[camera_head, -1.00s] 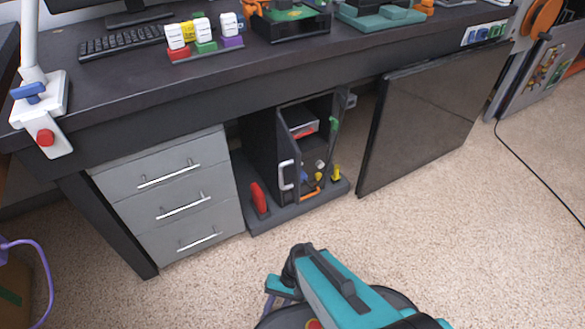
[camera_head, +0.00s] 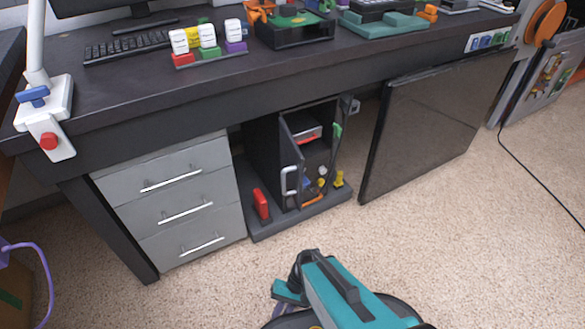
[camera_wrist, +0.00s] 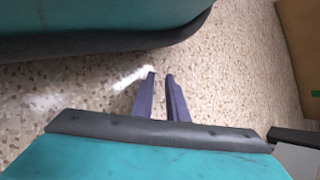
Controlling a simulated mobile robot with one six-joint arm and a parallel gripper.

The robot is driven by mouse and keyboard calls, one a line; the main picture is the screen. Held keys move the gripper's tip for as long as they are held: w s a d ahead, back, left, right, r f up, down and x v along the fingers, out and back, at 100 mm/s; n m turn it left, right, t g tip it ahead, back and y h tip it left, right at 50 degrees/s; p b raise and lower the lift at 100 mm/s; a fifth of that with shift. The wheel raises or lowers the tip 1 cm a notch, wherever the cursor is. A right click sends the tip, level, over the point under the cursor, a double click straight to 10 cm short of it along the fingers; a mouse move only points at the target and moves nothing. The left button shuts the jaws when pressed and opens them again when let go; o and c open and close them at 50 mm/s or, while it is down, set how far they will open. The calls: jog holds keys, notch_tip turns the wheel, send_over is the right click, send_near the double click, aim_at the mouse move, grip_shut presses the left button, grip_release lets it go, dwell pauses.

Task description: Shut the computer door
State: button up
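The computer (camera_head: 262,150) is a dark case on a low grey base under the desk. Its narrow front door (camera_head: 292,150) stands open, with a white handle (camera_head: 290,181) on it. Inside the case I see a red-and-grey part and small coloured pieces near the bottom. My gripper (camera_wrist: 160,76) shows in the wrist view as two dark purple fingers, slightly apart with bare floor between them. It is empty, and it is away from the door. In the head view my teal arm is folded at the bottom, and the fingers are mostly hidden.
A grey drawer unit (camera_head: 180,200) stands left of the computer. A large dark panel (camera_head: 425,125) leans against the desk (camera_head: 200,95) on the right. A red object (camera_head: 261,204) and a yellow one (camera_head: 339,179) sit on the computer's base. The carpet (camera_head: 440,235) in front is clear.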

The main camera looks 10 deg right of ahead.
jog(key=shift+r, duration=0.15)
grip_shut()
jog(key=shift+s+d+r+p, duration=0.15)
jog(key=shift+r+p, duration=0.35)
jog(key=shift+p, duration=0.2)
jog(key=d+r+n+h+p, duration=0.1)
jog(key=d+r+p, duration=0.3)
jog(key=r+p, duration=1.2)
jog(key=s+d+r+n+h+p, duration=0.1)
jog(key=d+r+h+p, duration=0.2)
jog(key=r+p, duration=1.3)
jog(key=s+d+r+n+h+p, duration=0.1)
jog(key=d+r+p, duration=0.4)
jog(key=r+p, duration=1.2)
jog(key=h+p, duration=0.1)
jog(key=p, duration=0.3)
jog(key=shift+s+d, duration=0.15)
jog(key=shift+d, duration=0.25)
